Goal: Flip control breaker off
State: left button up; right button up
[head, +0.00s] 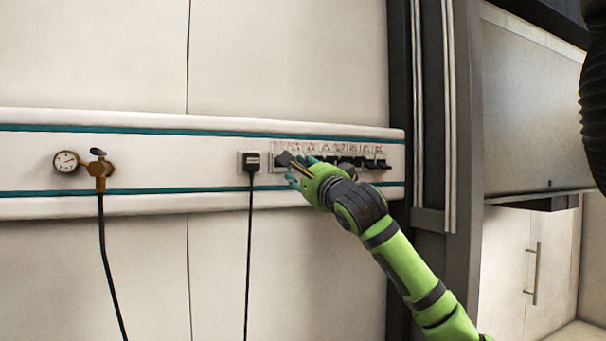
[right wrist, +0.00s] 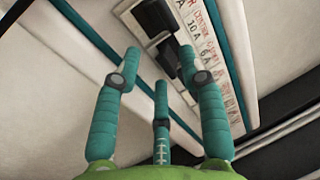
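A row of black breakers (head: 345,161) with red-and-white labels above it is set in the white wall rail. In the right wrist view a label strip (right wrist: 208,45) reads roughly "Control", with "10 A" and "6 A". A dark breaker lever (right wrist: 187,62) shows between my fingertips beside that strip; which breaker it is, I cannot tell for sure. My right gripper (head: 291,170), with teal fingers, is at the left end of the row and hides part of it. Its fingers are apart in the right wrist view (right wrist: 160,55), with nothing held. Contact with a lever cannot be made out.
A black plug (head: 252,160) with a hanging cable sits in a socket just left of the breakers. A pressure gauge (head: 66,161) and brass valve (head: 100,169) with a hose are farther left. A dark vertical post (head: 400,70) stands right of the rail.

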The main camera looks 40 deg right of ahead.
jog(key=v, duration=1.2)
dwell(0.3)
jog(key=shift+f, duration=0.1)
